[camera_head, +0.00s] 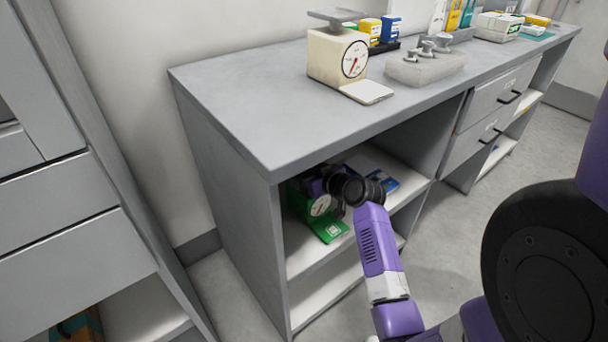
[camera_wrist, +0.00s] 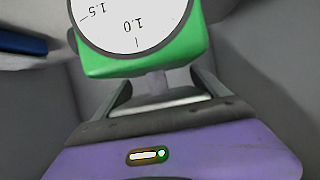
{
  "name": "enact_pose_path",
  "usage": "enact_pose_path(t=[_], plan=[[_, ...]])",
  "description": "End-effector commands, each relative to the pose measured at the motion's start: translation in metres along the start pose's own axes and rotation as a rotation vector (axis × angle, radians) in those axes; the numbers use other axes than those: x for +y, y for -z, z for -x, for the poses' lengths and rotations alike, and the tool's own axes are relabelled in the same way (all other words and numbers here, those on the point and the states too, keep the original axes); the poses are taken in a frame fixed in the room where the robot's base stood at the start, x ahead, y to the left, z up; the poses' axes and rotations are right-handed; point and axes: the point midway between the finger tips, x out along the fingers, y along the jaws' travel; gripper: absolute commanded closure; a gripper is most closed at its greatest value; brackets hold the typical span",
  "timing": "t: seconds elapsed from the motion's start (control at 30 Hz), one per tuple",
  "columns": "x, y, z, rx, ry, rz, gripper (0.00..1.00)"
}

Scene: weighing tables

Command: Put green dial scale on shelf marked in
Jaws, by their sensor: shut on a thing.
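The green dial scale (camera_head: 331,228) is inside the open upper shelf bay of the grey bench, towards its left side, with its dial facing out. In the wrist view the scale's green body (camera_wrist: 100,65) and white dial face (camera_wrist: 130,20) fill the top of the picture. My gripper (camera_wrist: 160,95) is shut on the scale, on a part just below the dial in that view. In the head view my arm hides the gripper's fingers. The upper shelf (camera_head: 303,262) shows its front edge below the scale. I cannot read any shelf marking.
A blue item (camera_head: 388,180) lies deeper on the same shelf, right of my wrist; a blue thing (camera_wrist: 22,40) also shows in the wrist view. A cream dial scale (camera_head: 325,58) and a tray of weights (camera_head: 425,68) stand on the bench top. The bench's side panel (camera_head: 235,190) bounds the bay.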

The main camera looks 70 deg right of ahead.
Motion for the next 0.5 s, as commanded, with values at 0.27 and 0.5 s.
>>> enact_pose_path(t=[0.27, 0.5], plan=[[-0.0001, -0.0016, -0.0008, 0.0, 0.0, 0.0, 0.13], [0.0, -0.0013, -0.0005, 0.0, 0.0, 0.0, 0.0]])
